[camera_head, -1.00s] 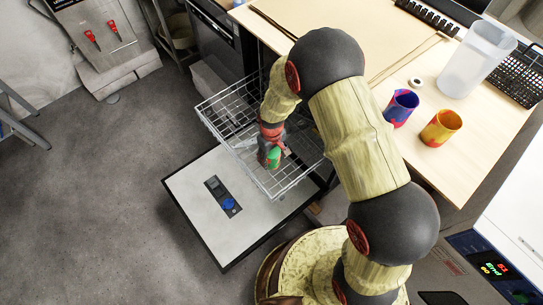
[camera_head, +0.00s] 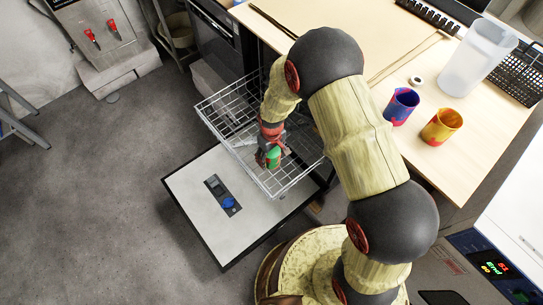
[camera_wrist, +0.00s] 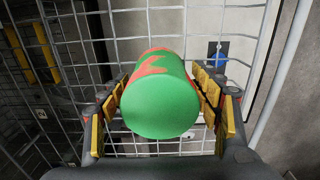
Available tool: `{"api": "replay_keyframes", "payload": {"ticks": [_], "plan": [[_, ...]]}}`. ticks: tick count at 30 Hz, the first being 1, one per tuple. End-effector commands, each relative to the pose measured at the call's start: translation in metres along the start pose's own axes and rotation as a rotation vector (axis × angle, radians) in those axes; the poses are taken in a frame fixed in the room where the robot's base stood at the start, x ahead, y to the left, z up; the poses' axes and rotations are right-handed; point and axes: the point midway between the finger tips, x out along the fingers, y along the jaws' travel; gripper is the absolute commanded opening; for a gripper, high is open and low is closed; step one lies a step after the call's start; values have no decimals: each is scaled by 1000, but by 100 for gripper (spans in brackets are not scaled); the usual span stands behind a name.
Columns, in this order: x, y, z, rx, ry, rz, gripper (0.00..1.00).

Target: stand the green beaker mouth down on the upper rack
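In the wrist view the yellow finger pads (camera_wrist: 163,100) flank the beaker, with narrow gaps.
The lowered door (camera_head: 200,195) lies below the rack. The wooden bench (camera_head: 480,140) at the right bears a blue-purple cup (camera_head: 401,106), a yellow-red cup (camera_head: 441,127), a clear pitcher (camera_head: 477,60) and a small white ring (camera_head: 416,81). The rack's left part is free.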

Motion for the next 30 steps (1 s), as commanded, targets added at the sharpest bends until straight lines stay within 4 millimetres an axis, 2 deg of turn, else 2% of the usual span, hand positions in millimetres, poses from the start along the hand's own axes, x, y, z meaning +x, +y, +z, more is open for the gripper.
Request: {"api": "replay_keyframes", "payload": {"ticks": [3,14,17,30], "plan": [[0,0,0,0,0,0,71],[-4,0,0,0,1,0,71],[-15,0,-1,0,2,1,71],[-98,0,-1,0,3,1,71]]}}
